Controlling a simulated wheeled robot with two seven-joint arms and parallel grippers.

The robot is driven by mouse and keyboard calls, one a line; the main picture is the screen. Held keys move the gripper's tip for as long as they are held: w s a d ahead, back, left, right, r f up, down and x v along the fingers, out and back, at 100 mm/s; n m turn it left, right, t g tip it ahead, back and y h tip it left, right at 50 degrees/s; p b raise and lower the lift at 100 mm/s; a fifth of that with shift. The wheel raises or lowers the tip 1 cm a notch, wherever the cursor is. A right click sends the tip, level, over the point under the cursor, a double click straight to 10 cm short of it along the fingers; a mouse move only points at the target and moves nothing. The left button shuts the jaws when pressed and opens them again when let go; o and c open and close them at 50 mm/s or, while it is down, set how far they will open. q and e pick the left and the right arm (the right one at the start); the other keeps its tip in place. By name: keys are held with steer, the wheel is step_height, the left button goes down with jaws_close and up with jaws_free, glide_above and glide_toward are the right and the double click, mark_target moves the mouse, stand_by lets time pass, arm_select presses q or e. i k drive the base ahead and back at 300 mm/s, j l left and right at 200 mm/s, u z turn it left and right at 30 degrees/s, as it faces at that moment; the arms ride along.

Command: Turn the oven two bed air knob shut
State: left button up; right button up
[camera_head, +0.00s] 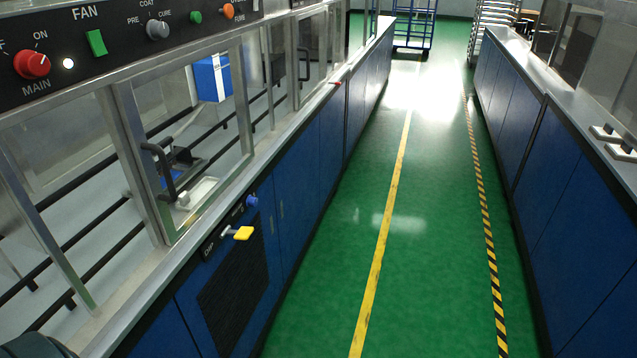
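A small blue knob (252,201) sits on the black strip of the lower cabinet front, left of the aisle; its label is too small to read. A yellow lever handle (243,233) sticks out from the same strip just below and left of it, by a label that seems to read DMP. I cannot tell whether the blue knob is the bed air knob, or how far it is turned. Neither of my grippers shows. A dark rounded piece at the bottom left corner may be part of my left arm.
An upper panel (120,45) carries a red MAIN knob (32,65), green FAN switch (96,42), grey knob (158,30) and orange knob (228,11). A glazed door has a black handle (160,170). The green aisle floor (340,220) is clear; a blue cart (412,25) stands far off.

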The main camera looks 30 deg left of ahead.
mark_target(251, 201)
steer(key=i+u, duration=0.1)
steer(key=i, duration=0.55)
steer(key=i+l, duration=0.2)
steer(key=i, duration=0.5)
steer(key=i+u, duration=0.4)
steer(key=i+l+u, duration=0.15)
steer(key=u, duration=0.25)
steer(key=i+l+u, duration=0.25)
steer(key=u, duration=0.2)
steer(key=i+l+u, duration=0.15)
steer(key=u, duration=0.25)
steer(key=i+l+u, duration=0.1)
steer(key=l+u, duration=0.45)
steer(key=u, duration=0.25)
steer(key=i+l+u, duration=0.1)
steer(key=l+u, duration=0.3)
steer(key=k+l+u, duration=0.1)
steer(key=l+u, duration=0.4)
steer(key=l, duration=0.2)
